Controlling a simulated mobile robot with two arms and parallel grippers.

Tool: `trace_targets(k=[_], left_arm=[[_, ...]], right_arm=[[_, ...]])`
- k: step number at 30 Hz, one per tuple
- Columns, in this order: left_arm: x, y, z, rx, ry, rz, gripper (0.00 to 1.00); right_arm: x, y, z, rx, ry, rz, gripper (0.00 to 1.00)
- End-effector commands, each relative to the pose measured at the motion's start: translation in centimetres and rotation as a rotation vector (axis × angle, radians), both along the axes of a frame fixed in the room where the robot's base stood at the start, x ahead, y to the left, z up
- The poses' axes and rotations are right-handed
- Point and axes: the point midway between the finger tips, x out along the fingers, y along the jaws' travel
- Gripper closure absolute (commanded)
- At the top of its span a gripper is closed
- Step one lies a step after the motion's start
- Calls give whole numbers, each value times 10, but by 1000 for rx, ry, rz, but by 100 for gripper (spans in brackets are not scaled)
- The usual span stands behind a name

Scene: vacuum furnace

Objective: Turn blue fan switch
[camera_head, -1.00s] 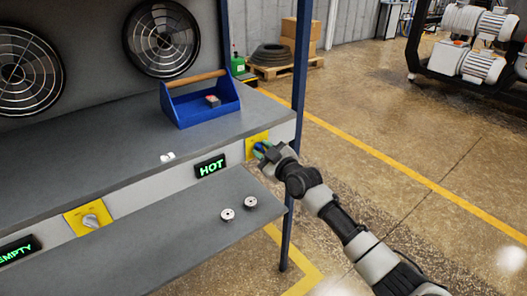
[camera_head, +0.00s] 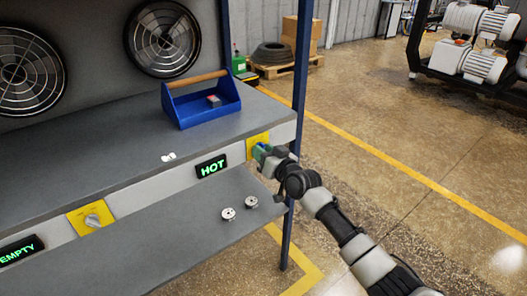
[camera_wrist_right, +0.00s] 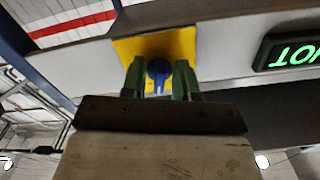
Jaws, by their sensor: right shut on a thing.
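The blue fan switch (camera_wrist_right: 158,70) is a small blue knob on a yellow plate (camera_wrist_right: 186,46), on the front panel of the workbench. In the head view the yellow plate (camera_head: 257,140) is at the right end of the panel, beside the green "HOT" display (camera_head: 211,167). My right gripper (camera_wrist_right: 160,78) has its green fingers on both sides of the knob and is shut on it. In the head view my right gripper (camera_head: 262,153) covers most of the knob. My left gripper is in neither view.
A blue toolbox (camera_head: 200,103) with a wooden handle stands on the bench above. A lower shelf (camera_head: 180,235) carries two small metal parts (camera_head: 240,208). A second yellow plate with a grey switch (camera_head: 92,220) is at left. A blue post (camera_head: 299,80) stands near my right arm.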

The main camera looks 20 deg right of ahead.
Motion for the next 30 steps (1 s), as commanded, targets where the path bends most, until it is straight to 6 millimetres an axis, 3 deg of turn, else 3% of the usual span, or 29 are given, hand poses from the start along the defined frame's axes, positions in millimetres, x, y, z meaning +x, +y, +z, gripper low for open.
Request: trace_targets(k=[13, 30], left_arm=[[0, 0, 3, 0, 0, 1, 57], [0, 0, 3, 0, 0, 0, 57]], right_arm=[[-1, 1, -1, 217, 82, 0, 94], [-1, 1, -1, 251, 94, 0, 94]])
